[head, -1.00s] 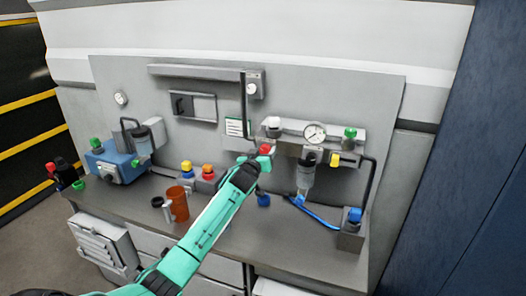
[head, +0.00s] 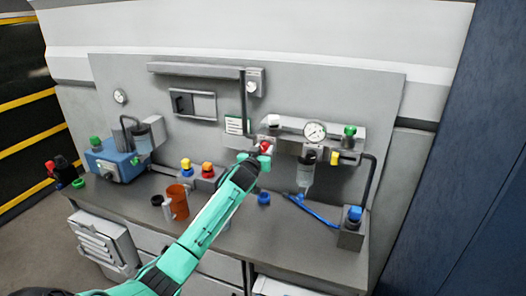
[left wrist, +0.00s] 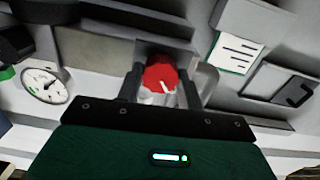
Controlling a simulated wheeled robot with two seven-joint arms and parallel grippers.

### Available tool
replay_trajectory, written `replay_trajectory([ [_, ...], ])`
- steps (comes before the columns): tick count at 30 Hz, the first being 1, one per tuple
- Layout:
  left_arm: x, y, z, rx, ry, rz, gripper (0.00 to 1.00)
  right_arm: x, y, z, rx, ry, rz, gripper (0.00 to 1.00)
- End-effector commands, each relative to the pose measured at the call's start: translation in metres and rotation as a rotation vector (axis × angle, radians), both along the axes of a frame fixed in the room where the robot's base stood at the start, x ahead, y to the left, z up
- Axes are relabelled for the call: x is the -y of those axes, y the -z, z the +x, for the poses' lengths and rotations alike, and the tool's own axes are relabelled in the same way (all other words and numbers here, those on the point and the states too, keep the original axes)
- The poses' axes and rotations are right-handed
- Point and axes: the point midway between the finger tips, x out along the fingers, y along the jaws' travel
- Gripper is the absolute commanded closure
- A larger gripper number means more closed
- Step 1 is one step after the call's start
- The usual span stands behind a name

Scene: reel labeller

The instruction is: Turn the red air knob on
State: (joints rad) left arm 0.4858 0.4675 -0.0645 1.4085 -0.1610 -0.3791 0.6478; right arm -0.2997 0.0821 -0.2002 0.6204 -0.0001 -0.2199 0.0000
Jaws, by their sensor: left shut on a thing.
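The red air knob (left wrist: 160,76) sits between the two fingers of my left gripper (left wrist: 160,92) in the left wrist view, with a pale pointer mark on its face. My left gripper is shut on the knob. In the head view the red knob (head: 265,148) shows at the tip of my left gripper (head: 260,154), by the left end of the air rail on the back panel. The fingers hide part of the knob's sides. My right gripper is not in view.
A pressure gauge (head: 314,131) and a green knob (head: 349,131) are right of the red knob. A label card (head: 236,125) hangs left of it. An orange mug (head: 177,201) and a blue pump box (head: 113,162) stand on the bench. The bench front (head: 255,240) is clear.

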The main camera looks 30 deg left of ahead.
Motion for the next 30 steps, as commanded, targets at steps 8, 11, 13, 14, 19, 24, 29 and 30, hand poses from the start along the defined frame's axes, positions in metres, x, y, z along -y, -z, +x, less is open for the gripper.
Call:
replay_trajectory([
  [8,0.0005,0.0003,0.0001,-0.056,0.0,0.237,0.85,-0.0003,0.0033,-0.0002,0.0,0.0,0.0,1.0],
  [11,0.0008,0.0004,0.0002,-0.079,0.0,0.331,0.85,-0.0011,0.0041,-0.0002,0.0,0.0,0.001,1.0],
  [13,0.0009,0.0003,0.0002,-0.095,0.0,0.396,0.85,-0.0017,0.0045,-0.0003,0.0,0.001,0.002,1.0],
  [14,0.0009,0.0003,0.0002,-0.102,0.0,0.424,0.85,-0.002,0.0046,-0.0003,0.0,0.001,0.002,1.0],
  [19,0.0015,0.0005,0.0004,-0.139,0.0,0.58,0.85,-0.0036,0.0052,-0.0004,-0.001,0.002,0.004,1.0],
  [24,0.002,0.0006,0.0006,-0.177,0.0,0.738,0.85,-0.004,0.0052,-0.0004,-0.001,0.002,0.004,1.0],
  [29,0.002,0.0004,0.0006,-0.213,0.0,0.886,0.85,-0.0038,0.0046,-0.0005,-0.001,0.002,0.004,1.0],
  [30,0.0021,0.0004,0.0006,-0.222,0.0,0.923,0.85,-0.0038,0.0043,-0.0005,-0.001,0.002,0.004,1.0],
])
